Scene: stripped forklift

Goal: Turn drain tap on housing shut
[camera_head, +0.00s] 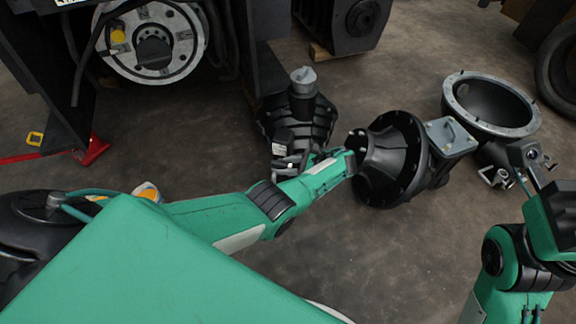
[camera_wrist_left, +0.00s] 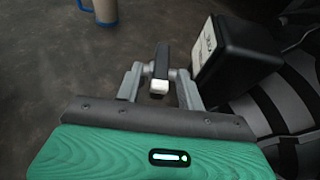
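The black ribbed housing (camera_head: 290,120) with a grey cap stands on the floor in the middle of the head view. Its ribbed side (camera_wrist_left: 285,100) fills the right of the left wrist view. The drain tap's handle (camera_wrist_left: 160,68), a short dark bar with a pale end, lies between the fingertips of my left gripper (camera_wrist_left: 160,74). The fingertips appear to press on both its sides. In the head view my left gripper (camera_head: 290,163) is at the housing's near lower side, and the tap is too small to tell there. My right gripper (camera_head: 522,166) is empty, its fingers apart.
A black box with a white label (camera_wrist_left: 235,55) sits close right of the left fingers. A black flanged bell (camera_head: 390,160) and a grey-rimmed bell (camera_head: 490,105) lie to the right. A mug with a blue handle (camera_wrist_left: 104,10) stands on the floor.

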